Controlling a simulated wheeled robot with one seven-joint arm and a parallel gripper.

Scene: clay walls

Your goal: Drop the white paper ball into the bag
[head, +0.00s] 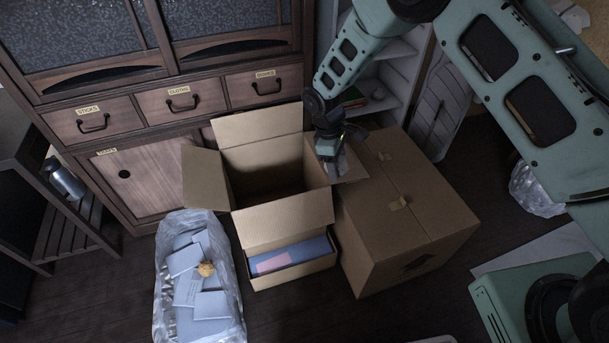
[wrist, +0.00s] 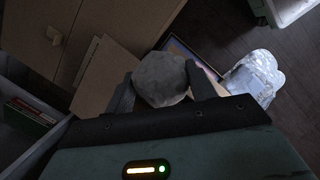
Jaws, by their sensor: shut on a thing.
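My gripper (head: 334,168) hangs over the right flap of the open cardboard box, next to the closed carton. In the wrist view its two fingers (wrist: 162,88) are shut on a round, crumpled greyish-white paper ball (wrist: 160,78). In the head view the ball is hard to make out in the dim light. A clear plastic bag (head: 234,300) stands on the floor at the lower left, open at the top. It holds several pale flat packets and a small tan crumpled ball (head: 206,268). A shiny bag, apparently the same one, shows in the wrist view (wrist: 256,76). My gripper is well apart from it.
The open cardboard box (head: 288,215) stands between my gripper and the bag, its flaps spread. A closed carton (head: 405,225) is to its right. A drawer cabinet (head: 185,103) stands behind. Another plastic bag (head: 537,190) lies at the far right.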

